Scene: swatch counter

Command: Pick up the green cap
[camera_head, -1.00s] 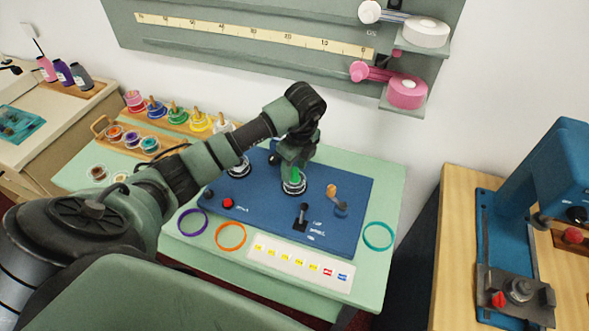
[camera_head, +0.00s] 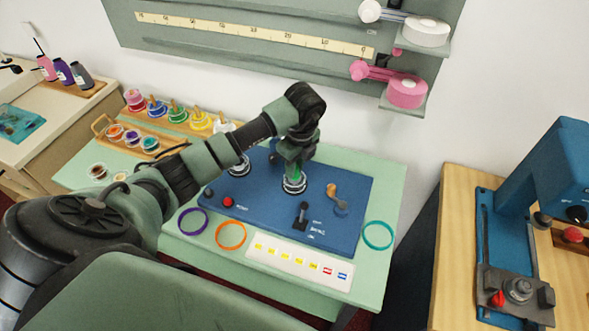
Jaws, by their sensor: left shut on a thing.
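The green cap (camera_head: 297,176) stands at the back middle of the blue panel, above a clear, ring-like glass piece (camera_head: 294,187). My left gripper (camera_head: 296,167) points down over it and is shut on it. The fingers hide most of the cap, and only a little green shows between them. I cannot tell whether the cap is lifted off the glass piece. My right gripper is not in view.
The blue panel (camera_head: 262,220) carries a red button (camera_head: 228,201), a black lever (camera_head: 302,213) and an orange-tipped lever (camera_head: 332,191). Purple (camera_head: 192,222), orange (camera_head: 231,236) and teal (camera_head: 378,236) rings lie around it. A rack of colored jars (camera_head: 177,112) stands left.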

